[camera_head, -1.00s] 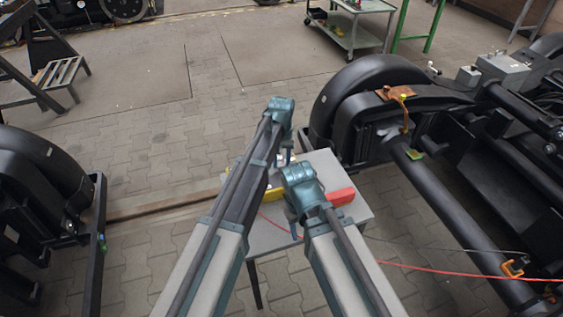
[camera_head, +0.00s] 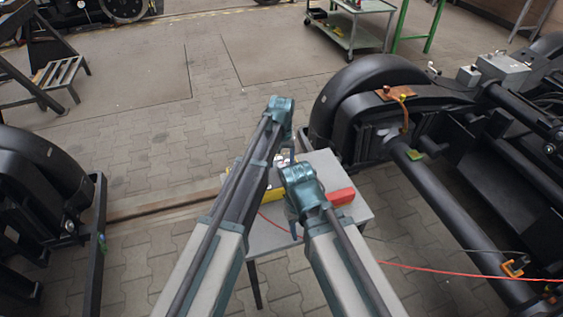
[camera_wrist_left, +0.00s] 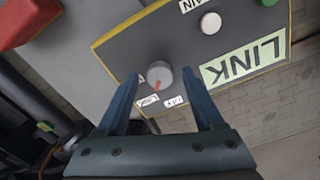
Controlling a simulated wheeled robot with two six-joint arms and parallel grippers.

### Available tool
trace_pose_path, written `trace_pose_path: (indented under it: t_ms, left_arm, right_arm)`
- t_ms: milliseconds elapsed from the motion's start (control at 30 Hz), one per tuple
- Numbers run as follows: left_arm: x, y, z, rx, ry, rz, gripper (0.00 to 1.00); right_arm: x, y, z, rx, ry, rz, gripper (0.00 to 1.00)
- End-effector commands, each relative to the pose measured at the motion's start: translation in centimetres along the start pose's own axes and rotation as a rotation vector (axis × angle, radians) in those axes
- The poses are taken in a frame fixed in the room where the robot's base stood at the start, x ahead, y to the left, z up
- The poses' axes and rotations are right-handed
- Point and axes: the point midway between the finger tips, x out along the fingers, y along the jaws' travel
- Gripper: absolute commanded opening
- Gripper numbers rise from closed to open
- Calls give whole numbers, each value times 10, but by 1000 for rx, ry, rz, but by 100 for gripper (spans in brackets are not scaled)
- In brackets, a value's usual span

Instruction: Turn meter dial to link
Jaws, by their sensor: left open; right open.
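The meter (camera_wrist_left: 145,38) is a grey panel with a yellow edge, in the left wrist view. Its round grey dial (camera_wrist_left: 159,74) carries a red pointer mark, pointing down and slightly left in the picture, toward small white labels (camera_wrist_left: 148,100). A large pale LINK label (camera_wrist_left: 243,61) lies to the right. My left gripper (camera_wrist_left: 160,80) is open, its fingers on either side of the dial; I cannot tell whether they touch it. In the head view my left gripper (camera_head: 284,150) and my right gripper (camera_head: 293,212) are over the small table, with the meter mostly hidden behind the arms.
The small grey table (camera_head: 325,165) bears a red object (camera_head: 341,197), also in the left wrist view (camera_wrist_left: 25,20). A white round knob (camera_wrist_left: 210,23) and a green one are on the panel. A red cable (camera_head: 450,272) runs right. Black bogies (camera_head: 370,85) stand at both sides.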

Motion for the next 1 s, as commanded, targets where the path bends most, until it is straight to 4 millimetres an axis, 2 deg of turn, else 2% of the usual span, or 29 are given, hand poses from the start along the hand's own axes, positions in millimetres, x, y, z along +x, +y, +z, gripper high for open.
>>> trace_pose_path:
  t_ms: [267,1000]
  left_arm:
    - [-23,0,0,0,0,0,69]
    - [-130,0,0,0,0,0,69]
  right_arm:
    - [-22,2,1,0,0,0,50]
    - [-129,12,8,1,0,0,50]
